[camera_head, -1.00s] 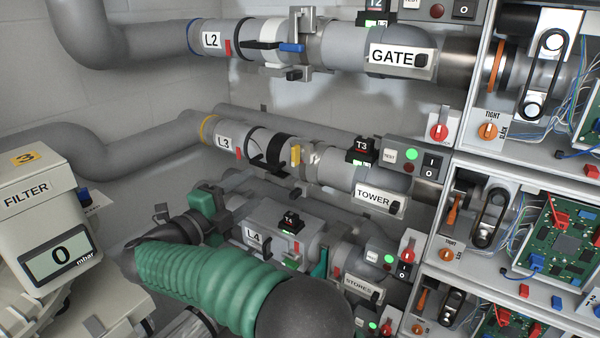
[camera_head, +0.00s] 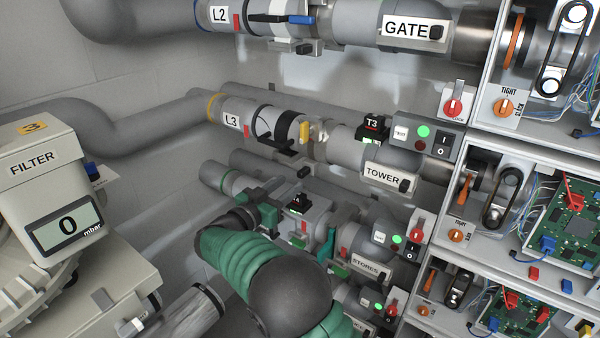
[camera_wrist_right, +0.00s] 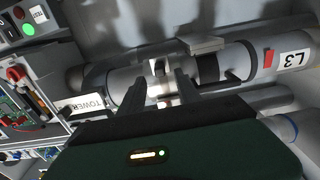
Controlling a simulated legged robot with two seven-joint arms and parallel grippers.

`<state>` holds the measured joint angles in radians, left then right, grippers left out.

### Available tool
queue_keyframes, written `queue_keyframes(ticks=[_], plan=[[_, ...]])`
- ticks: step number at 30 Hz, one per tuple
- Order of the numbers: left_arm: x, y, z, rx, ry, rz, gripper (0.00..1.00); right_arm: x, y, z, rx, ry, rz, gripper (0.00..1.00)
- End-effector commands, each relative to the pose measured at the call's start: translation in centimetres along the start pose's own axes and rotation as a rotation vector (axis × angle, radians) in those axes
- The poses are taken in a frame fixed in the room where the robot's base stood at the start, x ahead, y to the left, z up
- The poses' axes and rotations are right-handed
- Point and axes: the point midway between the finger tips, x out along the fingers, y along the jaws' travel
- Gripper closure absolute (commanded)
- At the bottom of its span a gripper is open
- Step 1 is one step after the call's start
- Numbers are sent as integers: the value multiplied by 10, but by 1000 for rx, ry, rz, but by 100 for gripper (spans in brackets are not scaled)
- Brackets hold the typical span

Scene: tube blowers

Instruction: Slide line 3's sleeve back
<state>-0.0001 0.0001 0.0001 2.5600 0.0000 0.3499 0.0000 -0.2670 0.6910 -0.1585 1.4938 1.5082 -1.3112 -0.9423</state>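Line 3's pipe (camera_head: 247,112) has an L3 label, a black sleeve band (camera_head: 286,124) with a dark handle, a yellow tab (camera_head: 304,132) and a bright metal section to the right. The band also shows in the right wrist view (camera_wrist_right: 237,61). My right gripper (camera_head: 272,190) is below line 3, in front of line 4. In the right wrist view its two dark fingers (camera_wrist_right: 162,88) are spread apart, pointing at the bright section beside the sleeve. I see nothing held between them. Whether they touch the pipe is unclear. My left gripper is not visible.
Line 2 (camera_head: 255,14) runs above, and line 4 (camera_head: 305,215) lies close below, partly covered by my arm. The TOWER plate (camera_head: 383,177) and a switch box (camera_head: 425,137) are to the right. The filter unit (camera_head: 45,200) stands at the left.

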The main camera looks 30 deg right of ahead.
Motion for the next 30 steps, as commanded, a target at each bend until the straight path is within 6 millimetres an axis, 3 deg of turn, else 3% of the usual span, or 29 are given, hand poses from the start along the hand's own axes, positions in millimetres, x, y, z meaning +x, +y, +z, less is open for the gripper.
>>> queue_keyframes(ticks=[3, 9, 19, 27, 30], plan=[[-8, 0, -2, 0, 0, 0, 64, 30, 1, -2, 0, 0, 3, 60], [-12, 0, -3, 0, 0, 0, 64, 60, 1, -1, 2, 0, 1, 60], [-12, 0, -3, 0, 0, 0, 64, 64, 0, 0, 2, -1, -2, 61], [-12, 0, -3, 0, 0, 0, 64, 64, 0, 0, 2, -1, -2, 97], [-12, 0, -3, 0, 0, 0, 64, 64, 0, 0, 2, -1, -2, 100]])
